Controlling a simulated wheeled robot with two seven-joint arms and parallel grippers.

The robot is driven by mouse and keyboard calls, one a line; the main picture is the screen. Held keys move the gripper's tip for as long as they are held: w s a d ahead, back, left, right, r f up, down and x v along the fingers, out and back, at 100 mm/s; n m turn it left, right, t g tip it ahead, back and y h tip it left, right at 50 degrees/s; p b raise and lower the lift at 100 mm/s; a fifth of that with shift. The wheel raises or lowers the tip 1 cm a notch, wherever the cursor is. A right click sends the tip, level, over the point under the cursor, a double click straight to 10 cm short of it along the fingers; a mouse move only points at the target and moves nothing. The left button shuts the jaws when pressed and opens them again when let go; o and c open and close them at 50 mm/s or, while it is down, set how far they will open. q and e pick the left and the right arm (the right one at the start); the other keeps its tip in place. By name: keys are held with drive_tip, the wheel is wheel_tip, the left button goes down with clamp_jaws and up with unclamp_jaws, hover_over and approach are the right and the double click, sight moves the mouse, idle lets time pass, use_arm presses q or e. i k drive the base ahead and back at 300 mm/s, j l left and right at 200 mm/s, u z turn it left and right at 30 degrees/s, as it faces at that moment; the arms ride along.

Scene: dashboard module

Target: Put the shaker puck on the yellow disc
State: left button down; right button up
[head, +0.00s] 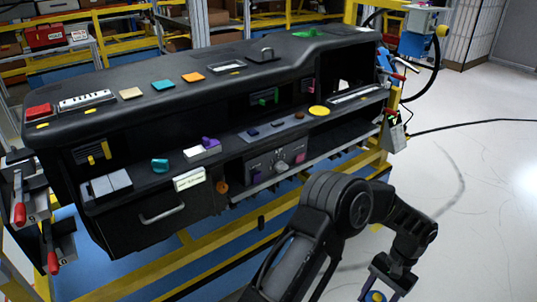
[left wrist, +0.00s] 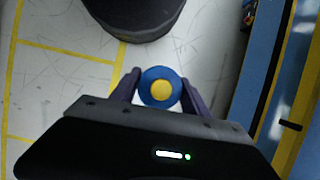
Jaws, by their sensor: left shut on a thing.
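The shaker puck (left wrist: 160,88) is blue and round with a yellow centre. It sits between the two fingers of my left gripper (left wrist: 160,92) in the left wrist view, and the fingers are shut on it. In the head view the left gripper (head: 384,287) is at the bottom right edge, partly cut off, with the puck (head: 377,296) low in it. The yellow disc (head: 319,110) lies flat on the dashboard's ledge, right of centre, with nothing on it. The gripper is well in front of the dashboard and apart from the disc. My right gripper is not in view.
The black dashboard module (head: 215,60) stands on a yellow frame (head: 180,262). A control panel with a knob (head: 281,168) is below the disc, and a dark slotted strip (head: 265,129) is left of it. Red-handled clamps (head: 398,76) stand at the right end. Open floor (head: 480,200) lies right.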

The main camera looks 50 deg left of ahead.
sight(320, 111)
drive_tip(key=i+j+u, duration=0.25)
drive_tip(key=i+j, duration=0.15)
drive_tip(key=i+j+u, duration=0.25)
drive_tip(key=i, duration=0.25)
